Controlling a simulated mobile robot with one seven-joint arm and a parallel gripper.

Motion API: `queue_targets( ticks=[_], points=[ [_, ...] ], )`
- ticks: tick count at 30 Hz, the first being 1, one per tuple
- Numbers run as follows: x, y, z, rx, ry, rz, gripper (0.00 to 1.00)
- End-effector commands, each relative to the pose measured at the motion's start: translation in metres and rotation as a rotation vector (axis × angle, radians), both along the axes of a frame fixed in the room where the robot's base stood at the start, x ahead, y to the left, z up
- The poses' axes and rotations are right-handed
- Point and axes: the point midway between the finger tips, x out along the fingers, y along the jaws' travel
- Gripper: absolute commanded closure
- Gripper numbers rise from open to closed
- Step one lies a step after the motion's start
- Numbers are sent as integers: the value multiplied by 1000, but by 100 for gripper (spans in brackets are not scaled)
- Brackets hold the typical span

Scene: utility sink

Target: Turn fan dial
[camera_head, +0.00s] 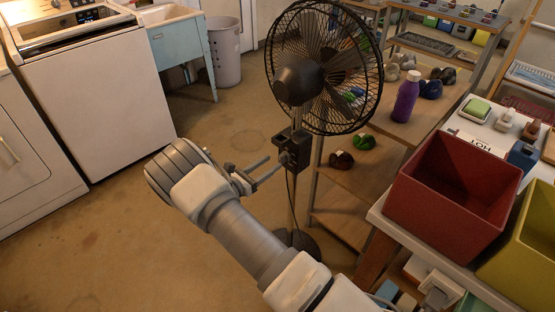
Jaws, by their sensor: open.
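A black pedestal fan (325,68) stands in the middle of the view, with a round wire cage and a grey pole. A dark control box (294,147) sits on the pole below the fan head. A small knob-like dial (285,158) shows on the box's lower left side, though it is small and hard to make out. My gripper (276,164) comes from the left with its two fingers apart. The fingertips are close to the dial, one on either side of it in the picture. I cannot tell whether they touch it.
A shelf unit (345,180) with shoes and a purple bottle (405,97) stands right behind the fan. A red bin (454,185) and a yellow bin (525,250) sit on the right-hand table. A white washer (95,90) is at left. The floor (110,235) at left is clear.

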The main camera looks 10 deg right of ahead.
Motion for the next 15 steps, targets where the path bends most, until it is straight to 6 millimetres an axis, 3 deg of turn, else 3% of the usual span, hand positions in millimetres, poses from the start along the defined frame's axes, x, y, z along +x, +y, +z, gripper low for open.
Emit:
queue_targets(
  ticks=[6,15],
  points=[
    [18,-27,-1,1,0,-2,50],
    [23,-34,0,1,1,1,50]
  ],
)
